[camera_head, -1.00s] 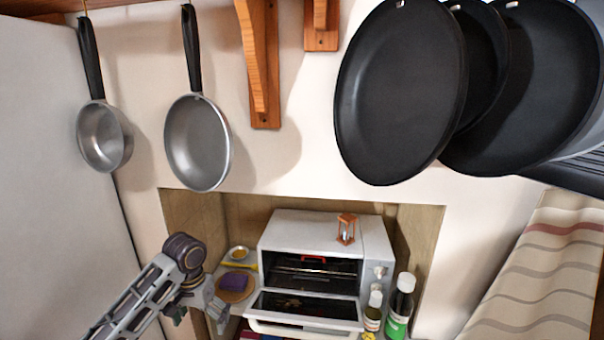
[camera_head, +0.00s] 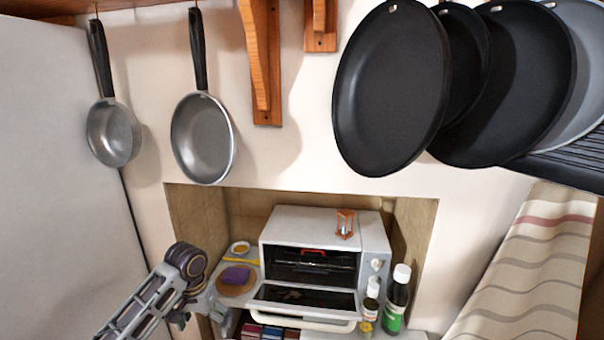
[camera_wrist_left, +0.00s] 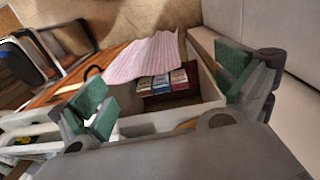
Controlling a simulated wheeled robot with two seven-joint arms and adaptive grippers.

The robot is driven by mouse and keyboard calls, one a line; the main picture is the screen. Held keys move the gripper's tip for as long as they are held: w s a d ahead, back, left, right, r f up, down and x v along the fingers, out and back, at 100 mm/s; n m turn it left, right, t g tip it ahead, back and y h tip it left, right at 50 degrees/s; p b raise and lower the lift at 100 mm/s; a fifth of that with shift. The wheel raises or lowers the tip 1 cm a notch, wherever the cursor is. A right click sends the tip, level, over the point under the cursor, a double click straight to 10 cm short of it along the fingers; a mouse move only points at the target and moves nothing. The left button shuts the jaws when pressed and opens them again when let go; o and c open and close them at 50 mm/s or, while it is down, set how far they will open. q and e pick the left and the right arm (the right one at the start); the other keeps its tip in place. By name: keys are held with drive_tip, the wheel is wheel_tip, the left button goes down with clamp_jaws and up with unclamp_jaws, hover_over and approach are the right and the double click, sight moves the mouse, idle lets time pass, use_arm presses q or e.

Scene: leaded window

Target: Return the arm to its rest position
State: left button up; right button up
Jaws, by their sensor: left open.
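My left arm enters the head view from the lower left. Its gripper (camera_wrist_left: 165,86) shows best in the left wrist view, with green-padded fingers spread wide and nothing held between them. In the head view the gripper is mostly hidden behind my wrist, left of the toaster oven (camera_head: 310,220). The oven stands in a wall recess with its door (camera_head: 305,300) folded down and a red-handled item inside. My right gripper is in neither view.
A plate with a purple item (camera_head: 236,276) lies left of the oven. Bottles (camera_head: 396,300) stand at its right. Pans (camera_head: 203,137) hang above, and a striped cloth (camera_head: 530,270) hangs at right. A box (camera_wrist_left: 205,108) with a pink cloth (camera_wrist_left: 146,58) lies beyond the fingers.

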use_arm(q)
wheel_tip(320, 180, down, 20)
drive_tip(key=w+a+n+b, duration=0.1)
drive_tip(key=a, duration=0.1)
drive_tip(key=s+a+f+t+b, duration=0.1)
drive_tip(key=s+f, duration=0.3)
drive_tip(key=f, duration=0.6)
drive_tip(key=s+a+f, duration=0.1)
drive_tip(key=s+f, duration=0.4)
drive_tip(key=f, duration=0.6)
drive_tip(key=s+d+f, duration=0.1)
drive_tip(key=s+f, duration=0.6)
drive_tip(key=s, duration=0.6)
drive_tip(key=s+d+f+m+b, duration=0.1)
drive_tip(key=s+f, duration=0.7)
drive_tip(key=s, duration=0.5)
drive_tip(key=s+d+f+m, duration=0.1)
drive_tip(key=s+f, duration=0.7)
drive_tip(key=s, duration=0.5)
drive_tip(key=shift+s+d+b, duration=0.3)
drive_tip(key=shift+d+b, duration=0.05)
drive_tip(key=shift+b, duration=0.05)
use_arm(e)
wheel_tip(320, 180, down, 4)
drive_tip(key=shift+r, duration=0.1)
use_arm(q)
drive_tip(key=shift+f, duration=0.1)
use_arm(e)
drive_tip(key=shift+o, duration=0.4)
